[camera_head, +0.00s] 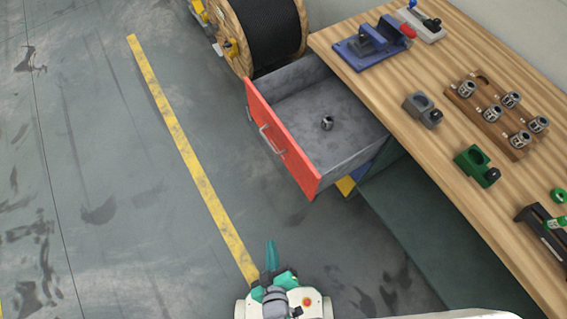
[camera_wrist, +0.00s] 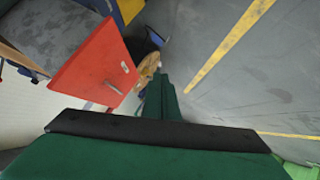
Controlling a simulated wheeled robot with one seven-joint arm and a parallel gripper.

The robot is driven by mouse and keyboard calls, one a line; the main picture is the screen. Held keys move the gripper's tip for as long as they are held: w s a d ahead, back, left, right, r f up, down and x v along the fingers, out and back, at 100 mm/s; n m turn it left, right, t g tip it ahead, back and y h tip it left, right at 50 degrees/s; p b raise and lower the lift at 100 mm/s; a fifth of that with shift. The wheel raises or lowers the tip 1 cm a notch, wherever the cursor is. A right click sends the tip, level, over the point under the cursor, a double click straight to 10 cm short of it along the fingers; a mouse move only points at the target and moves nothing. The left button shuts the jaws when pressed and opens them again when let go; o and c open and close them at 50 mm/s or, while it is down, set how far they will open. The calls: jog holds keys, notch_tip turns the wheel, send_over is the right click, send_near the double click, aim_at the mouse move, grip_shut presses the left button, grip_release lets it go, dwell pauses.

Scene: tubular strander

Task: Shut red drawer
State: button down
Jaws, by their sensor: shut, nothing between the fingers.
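The red drawer (camera_head: 283,141) is pulled far out from under the workbench, with its red front facing left. A grey metal handle (camera_head: 271,139) is on that front. One small dark metal part (camera_head: 327,123) lies inside on the drawer's grey floor. My gripper (camera_head: 271,246) is below the drawer in the head view, over the floor, apart from the red front. Its fingers are shut and empty. In the wrist view, the red front (camera_wrist: 100,62) is at the left of my gripper fingers (camera_wrist: 161,88), with its handle (camera_wrist: 113,87) showing.
The wooden bench top (camera_head: 420,145) holds a blue clamp device (camera_head: 372,45), a brown holder (camera_head: 500,118) with several metal parts, and a green fixture (camera_head: 476,165). A cable spool (camera_head: 268,35) stands behind the drawer. The floor left of the drawer is free, with a yellow line (camera_head: 185,150).

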notch_tip(320, 180, down, 8)
jog(key=w+n+g+h, duration=0.1)
jog(key=w+n+g, duration=0.1)
jog(key=n, duration=0.2)
jog(key=n+h, duration=1.3)
jog(key=h, duration=0.3)
send_near(293, 162)
jog(key=x, duration=0.4)
jog(key=shift+w+d+f, duration=0.1)
jog(key=shift+w+d, duration=0.15)
jog(key=shift+d, duration=0.05)
jog(key=shift+x, duration=0.85)
jog(key=shift+w, duration=0.1)
